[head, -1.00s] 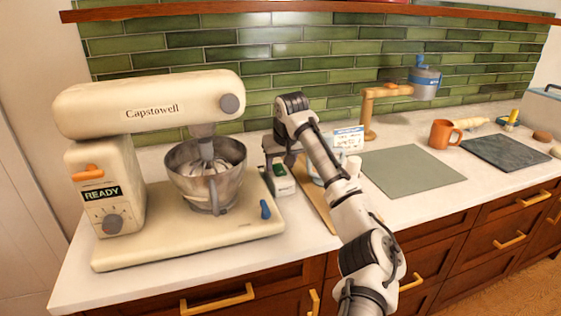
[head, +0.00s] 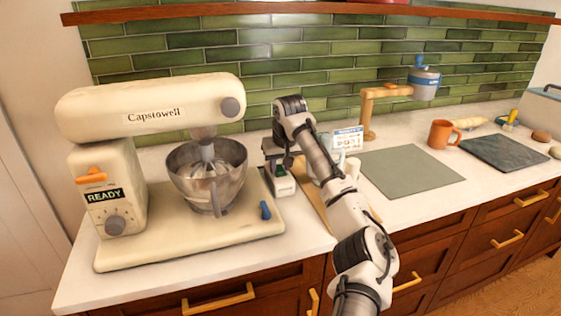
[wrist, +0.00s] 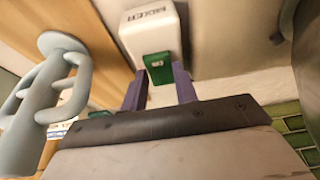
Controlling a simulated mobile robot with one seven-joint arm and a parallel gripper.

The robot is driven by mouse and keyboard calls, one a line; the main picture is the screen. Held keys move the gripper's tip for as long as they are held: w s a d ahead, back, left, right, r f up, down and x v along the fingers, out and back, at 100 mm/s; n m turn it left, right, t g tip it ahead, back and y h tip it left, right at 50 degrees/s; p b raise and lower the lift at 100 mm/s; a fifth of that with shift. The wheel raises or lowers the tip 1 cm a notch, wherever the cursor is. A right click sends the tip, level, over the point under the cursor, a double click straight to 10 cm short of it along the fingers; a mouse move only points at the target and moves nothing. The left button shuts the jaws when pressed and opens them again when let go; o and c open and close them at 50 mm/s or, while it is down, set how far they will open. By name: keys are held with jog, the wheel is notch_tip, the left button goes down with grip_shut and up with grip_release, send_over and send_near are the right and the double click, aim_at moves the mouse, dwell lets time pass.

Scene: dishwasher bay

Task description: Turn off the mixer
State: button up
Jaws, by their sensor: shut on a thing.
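The cream mixer (head: 150,103) stands at the left of the counter. Beside the base is a small white box (head: 283,187) with a green switch (head: 281,170). In the wrist view the box (wrist: 150,33) is labelled MIXER. My gripper (wrist: 160,75) has its purple fingers on either side of the green switch (wrist: 158,68), shut on it. The fingers' exact contact is partly hidden.
A blue-grey pronged object (wrist: 50,85) stands close to my gripper in the wrist view. A wooden board (head: 312,194) lies under my arm. A green mat (head: 410,172), an orange mug (head: 440,134) and a dark slab (head: 503,151) lie further right.

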aim_at(282, 174)
jog(key=shift+w+a+r+g+p, duration=0.1)
jog(key=shift+w+r+g+p, duration=0.2)
jog(key=shift+p, duration=1)
jog(key=shift+w+a+r+g+p, duration=0.1)
jog(key=shift+r+g+p, duration=0.3)
jog(key=shift+p, duration=0.85)
jog(key=shift+f+g+h+p, duration=0.25)
jog(key=shift+g+h+p, duration=0.05)
jog(key=shift+p, duration=0.45)
jog(key=shift+d+f, duration=0.1)
jog(key=shift+f, duration=0.1)
jog(key=o, duration=1)
jog(key=shift+f, duration=0.1)
jog(key=r+b, duration=0.1)
jog(key=r, duration=0.3)
jog(key=s+r+b, duration=0.1)
jog(key=r, duration=0.4)
jog(key=r+b, duration=0.1)
jog(key=r, duration=0.3)
jog(key=shift+s+d+r, duration=0.25)
jog(key=shift+s+r, duration=0.1)
jog(key=shift+s, duration=0.05)
